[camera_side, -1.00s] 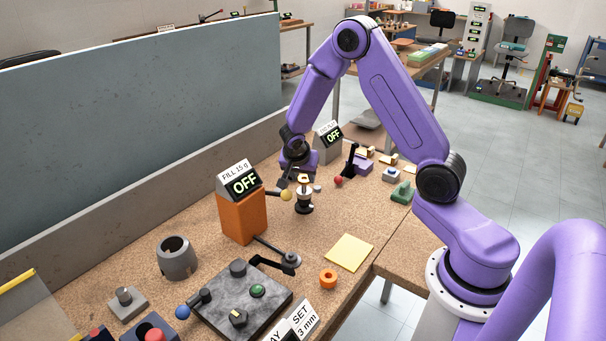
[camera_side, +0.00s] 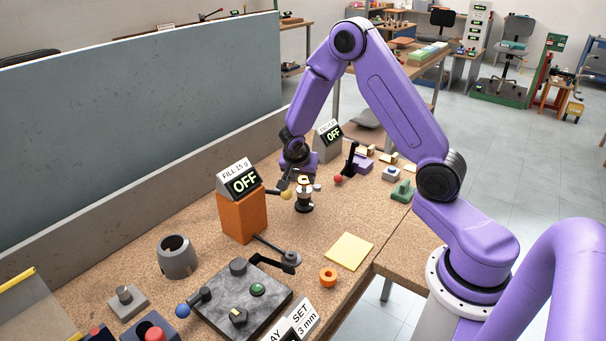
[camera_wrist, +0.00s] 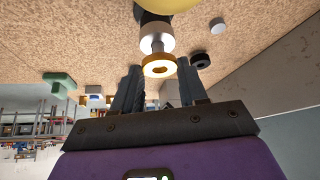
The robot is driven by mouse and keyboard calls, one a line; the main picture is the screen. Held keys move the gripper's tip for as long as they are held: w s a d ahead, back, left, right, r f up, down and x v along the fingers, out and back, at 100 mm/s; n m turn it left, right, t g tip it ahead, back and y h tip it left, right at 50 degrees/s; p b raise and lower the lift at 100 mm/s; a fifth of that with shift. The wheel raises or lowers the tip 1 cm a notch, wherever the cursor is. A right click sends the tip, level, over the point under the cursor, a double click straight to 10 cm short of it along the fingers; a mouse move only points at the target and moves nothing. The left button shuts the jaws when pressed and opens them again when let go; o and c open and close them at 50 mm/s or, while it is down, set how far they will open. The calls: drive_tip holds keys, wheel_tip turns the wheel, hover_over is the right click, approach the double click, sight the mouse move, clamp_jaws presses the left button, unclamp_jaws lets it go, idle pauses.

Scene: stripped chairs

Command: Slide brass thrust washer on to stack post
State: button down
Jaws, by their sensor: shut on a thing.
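The brass thrust washer (camera_wrist: 159,66) is a golden ring between my fingertips in the wrist view. My gripper (camera_wrist: 160,76) is shut on it by its edges. The stack post (camera_wrist: 155,38) stands directly beyond the ring, with a pale collar and a dark base; a short length of bright shaft shows between ring and collar. In the side view the washer (camera_side: 304,180) is at the top of the upright post (camera_side: 304,196), level and roughly in line with it. Whether the post tip is inside the ring's hole I cannot tell. My fingers are small in that view.
A yellow ball knob (camera_side: 286,195) on a lever is close left of the post, by the orange box (camera_side: 241,216) with an OFF display. A red-knobbed lever (camera_side: 339,179) is to the right. Bare bench lies in front, up to a yellow pad (camera_side: 348,252).

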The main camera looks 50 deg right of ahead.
drive_tip(key=shift+f, duration=1.15)
drive_tip(key=c, duration=0.5)
unclamp_jaws()
drive_tip(key=shift+a, duration=0.1)
drive_tip(key=v, duration=1.7)
drive_tip(key=s+a+r+n+y, duration=0.1)
drive_tip(key=s+a+n+y, duration=0.2)
drive_tip(key=s+a+n, duration=0.75)
drive_tip(key=s+n+y, duration=0.1)
drive_tip(key=s+n, duration=0.4)
drive_tip(key=s, duration=0.1)
drive_tip(key=s+n+g+y, duration=0.1)
drive_tip(key=s+n, duration=0.4)
drive_tip(key=s, duration=0.1)
drive_tip(key=s+r+n+g+y, duration=0.1)
drive_tip(key=s+n, duration=0.5)
drive_tip(key=shift+s+a, duration=0.25)
